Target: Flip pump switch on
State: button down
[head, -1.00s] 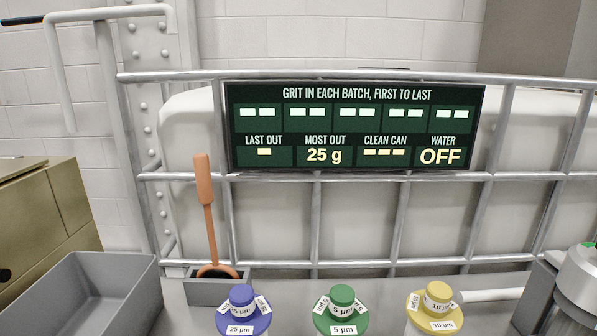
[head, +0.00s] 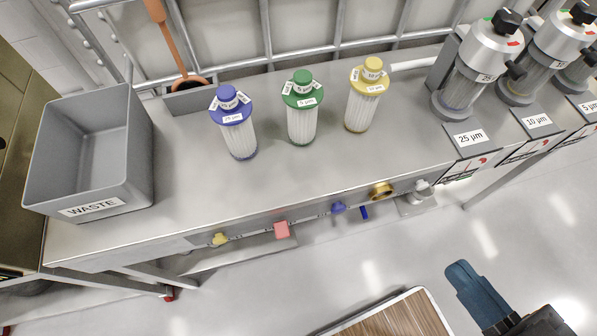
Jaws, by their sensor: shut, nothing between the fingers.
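No part in view is clearly labelled as the pump switch. A thin line runs along the bench's front edge in the head view. On it are a small yellow fitting (head: 219,239), a pink-red box (head: 282,230), a blue fitting (head: 338,207) and a brass-coloured ring (head: 381,190). A small blue piece (head: 364,213) hangs below the line. Which of these, if any, is the switch I cannot tell. My gripper (head: 461,272), dark blue, is at the lower right over the floor. It is shut and empty, apart from the bench.
The grey bench (head: 290,180) carries a WASTE bin (head: 92,208), a blue-topped filter (head: 235,122), a green-topped filter (head: 302,108) and a yellow-topped filter (head: 364,95). Labelled housings (head: 478,65) stand at right. A wood-topped surface (head: 395,318) is at the bottom. Floor between is clear.

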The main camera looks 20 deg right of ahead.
aim_at(282, 230)
jog(key=u, duration=0.15)
jog(key=k+l+u, duration=0.55)
